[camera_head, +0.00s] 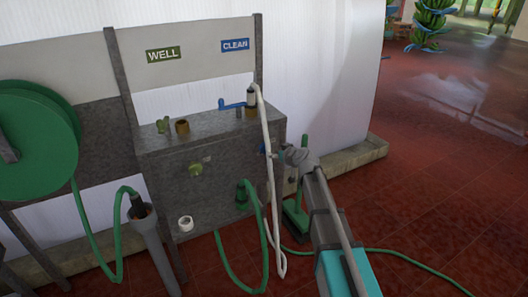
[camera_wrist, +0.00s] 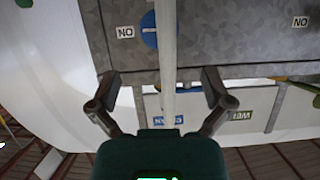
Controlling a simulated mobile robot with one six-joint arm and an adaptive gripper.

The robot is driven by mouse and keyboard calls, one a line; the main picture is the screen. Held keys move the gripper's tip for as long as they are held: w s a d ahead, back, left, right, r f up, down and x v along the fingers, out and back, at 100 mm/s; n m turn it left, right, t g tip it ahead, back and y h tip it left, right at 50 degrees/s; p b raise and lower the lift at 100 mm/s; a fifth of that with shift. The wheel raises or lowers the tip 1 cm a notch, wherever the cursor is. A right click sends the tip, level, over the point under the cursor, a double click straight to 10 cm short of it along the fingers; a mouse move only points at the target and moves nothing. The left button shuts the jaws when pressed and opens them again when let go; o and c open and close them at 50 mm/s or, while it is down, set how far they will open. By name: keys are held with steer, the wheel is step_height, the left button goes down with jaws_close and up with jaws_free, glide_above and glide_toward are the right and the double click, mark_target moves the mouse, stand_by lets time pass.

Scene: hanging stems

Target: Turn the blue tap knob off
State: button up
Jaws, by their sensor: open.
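The blue tap knob (camera_wrist: 149,32) is a round blue disc on the grey metal box, next to an upside-down ON label (camera_wrist: 125,32). A white hose (camera_wrist: 167,55) hangs in front of part of it and runs between my fingers in the wrist view. In the head view a bit of the blue knob (camera_head: 263,148) shows beside the white hose (camera_head: 267,125). My gripper (camera_wrist: 163,82) is open, with its fingers apart on either side of the hose and short of the knob. It also shows in the head view (camera_head: 281,154), close to the box's front right.
WELL (camera_head: 164,54) and CLEAN (camera_head: 235,45) signs hang above. A green hose reel (camera_head: 35,140) is at left. Open red floor lies to the right.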

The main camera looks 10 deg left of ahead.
mark_target(266, 149)
steer(key=b+x, duration=0.3)
steer(key=x, duration=0.7)
steer(key=shift+w+a+f+b, duration=0.15)
steer(key=shift+w+f+b, duration=0.05)
steer(key=shift+b, duration=0.15)
